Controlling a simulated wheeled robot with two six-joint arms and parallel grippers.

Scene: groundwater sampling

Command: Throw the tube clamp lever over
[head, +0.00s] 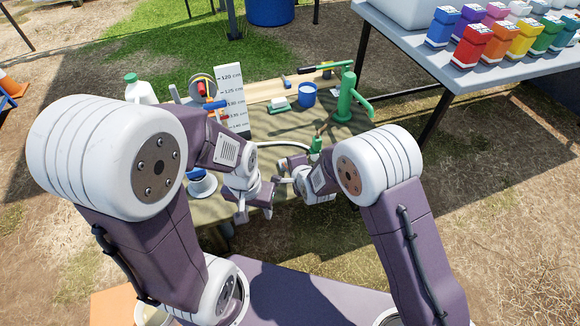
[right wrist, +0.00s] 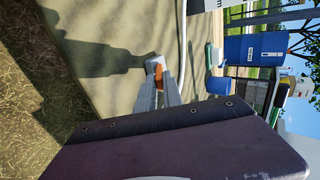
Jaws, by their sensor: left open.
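My left gripper (head: 258,207) is open, low over the near edge of the table in the head view. My right gripper (head: 288,180) is close beside it, partly hidden by its own wrist. In the right wrist view its grey fingers (right wrist: 160,95) lie close together, and a small pale piece with an orange part (right wrist: 158,72) is at their tips. I cannot tell whether the fingers grip it or whether it is the clamp lever. A white tube (head: 287,145) curves over the table behind the grippers. The clamp is not clearly visible in the head view.
The cloth-covered table (head: 275,125) holds a green hand pump (head: 346,98), a blue cup (head: 307,94), a depth board (head: 232,95) and a reel (head: 203,88). A white jug (head: 138,90) is at the left. A second table (head: 470,75) with coloured bottles stands at the back right.

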